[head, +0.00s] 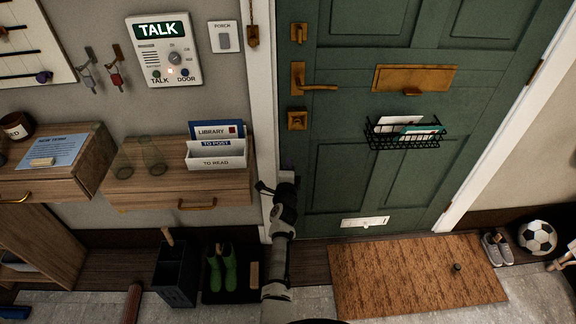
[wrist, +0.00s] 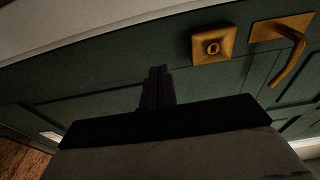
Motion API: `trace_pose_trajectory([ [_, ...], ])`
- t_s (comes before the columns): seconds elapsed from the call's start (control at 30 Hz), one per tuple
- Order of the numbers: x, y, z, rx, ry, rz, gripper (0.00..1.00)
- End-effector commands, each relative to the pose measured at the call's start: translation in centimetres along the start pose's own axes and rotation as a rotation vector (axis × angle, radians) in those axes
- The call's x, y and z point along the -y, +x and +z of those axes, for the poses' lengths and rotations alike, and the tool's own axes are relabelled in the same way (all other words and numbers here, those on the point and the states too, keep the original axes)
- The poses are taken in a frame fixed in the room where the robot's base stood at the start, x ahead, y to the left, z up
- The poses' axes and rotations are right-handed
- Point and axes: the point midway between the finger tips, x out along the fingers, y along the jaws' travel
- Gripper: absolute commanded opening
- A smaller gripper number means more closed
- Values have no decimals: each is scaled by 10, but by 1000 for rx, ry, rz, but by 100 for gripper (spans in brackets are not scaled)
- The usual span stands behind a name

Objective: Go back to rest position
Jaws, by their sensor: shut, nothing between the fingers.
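My gripper (head: 287,178) is raised in front of the left edge of the green door (head: 345,180) in the head view, below the brass lock. In the wrist view its dark fingers (wrist: 157,88) are together with nothing between them, pointing towards the door panel. The brass lock plate (wrist: 213,46) and the brass lever handle (wrist: 284,42) show above and to the right of the fingers, apart from them. The door looks closed in its white frame.
A wooden shelf with a drawer (head: 180,190) holds glass jars and a letter holder (head: 216,155), left of my arm. Green boots (head: 222,268) and a dark box (head: 176,275) stand on the floor below. A brown doormat (head: 410,275) and a football (head: 537,237) lie to the right.

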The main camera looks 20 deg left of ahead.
Motion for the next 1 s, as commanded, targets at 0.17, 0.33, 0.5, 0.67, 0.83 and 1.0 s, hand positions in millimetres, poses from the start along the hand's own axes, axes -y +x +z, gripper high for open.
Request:
trace_pose_trajectory([
  [0.17,-1,-13,4,4,3,2,0],
  [0.33,-1,-21,2,3,3,1,0],
  [0.5,-1,-24,0,1,1,1,0],
  [0.67,-1,-25,0,1,1,1,0],
  [0.83,22,-19,-6,13,-60,-16,0],
  [1.0,100,-9,-30,51,-315,-57,0],
])
